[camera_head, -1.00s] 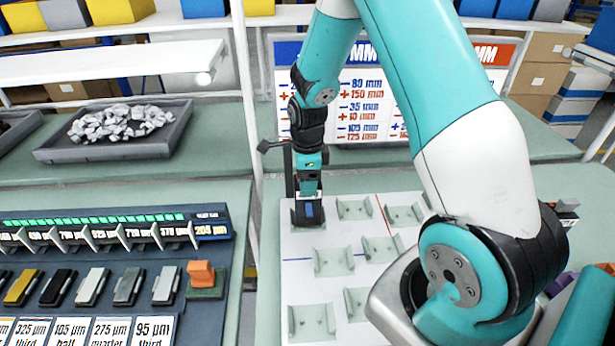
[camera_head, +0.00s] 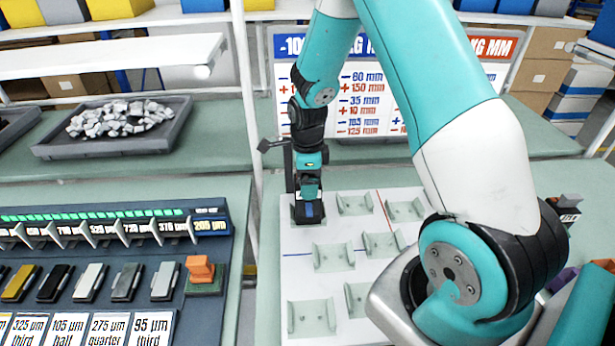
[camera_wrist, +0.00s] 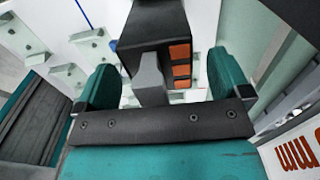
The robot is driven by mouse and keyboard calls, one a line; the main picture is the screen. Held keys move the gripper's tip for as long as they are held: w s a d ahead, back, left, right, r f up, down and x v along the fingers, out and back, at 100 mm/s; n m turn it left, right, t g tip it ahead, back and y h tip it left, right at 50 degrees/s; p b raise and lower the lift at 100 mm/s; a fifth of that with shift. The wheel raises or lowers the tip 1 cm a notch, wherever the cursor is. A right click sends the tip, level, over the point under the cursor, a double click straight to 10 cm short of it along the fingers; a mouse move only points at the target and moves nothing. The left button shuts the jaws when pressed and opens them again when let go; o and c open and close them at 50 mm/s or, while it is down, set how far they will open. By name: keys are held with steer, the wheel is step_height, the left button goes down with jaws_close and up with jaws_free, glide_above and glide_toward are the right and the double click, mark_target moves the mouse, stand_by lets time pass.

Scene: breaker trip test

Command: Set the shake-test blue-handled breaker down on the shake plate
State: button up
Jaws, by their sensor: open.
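The shake plate (camera_head: 293,267) is a white board with several pale green cradles and red and blue lines. The breaker (camera_head: 309,213) is a dark block with a blue patch at the plate's far left corner, where a cradle would be hidden beneath it. In the wrist view the breaker (camera_wrist: 150,30) is dark with orange marks on its side and a grey lever. My gripper (camera_head: 311,190) is right above it. Its teal fingers (camera_wrist: 160,85) stand open on both sides of the lever, apart from it.
A dark post (camera_head: 290,168) stands close behind the breaker. A white upright (camera_head: 247,130) stands left of the plate. A rack with several coloured breakers (camera_head: 90,283) and a grey tray of rubble (camera_head: 60,148) lie to the left. A printed board (camera_head: 360,100) stands behind.

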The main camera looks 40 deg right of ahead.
step_height(320, 180, up, 18)
steer(key=b, duration=0.3)
steer(key=shift+f, duration=0.25)
stand_by(0.3)
steer(key=s+a+n+y+b, duration=0.1)
steer(key=s+a+n, duration=0.7)
steer(key=a+n, duration=0.2)
steer(key=s+a+n+y+b, duration=0.1)
steer(key=s+a+n+y, duration=0.1)
steer(key=s+a+n, duration=0.6)
steer(key=a+n, duration=0.1)
steer(key=n, duration=0.6)
steer(key=shift+s+a+n, duration=0.3)
steer(key=shift+s+a, duration=0.05)
steer(key=shift+s, duration=0.05)
steer(key=s+a+n, duration=0.1)
steer(key=n, duration=0.1)
steer(key=s+n, duration=0.2)
steer(key=s+a+n+y, duration=0.1)
steer(key=s+n, duration=0.1)
steer(key=shift+s+a+f, duration=0.15)
steer(key=shift+s+a, duration=0.1)
steer(key=shift+a, duration=0.1)
steer(key=shift+c, duration=0.2)
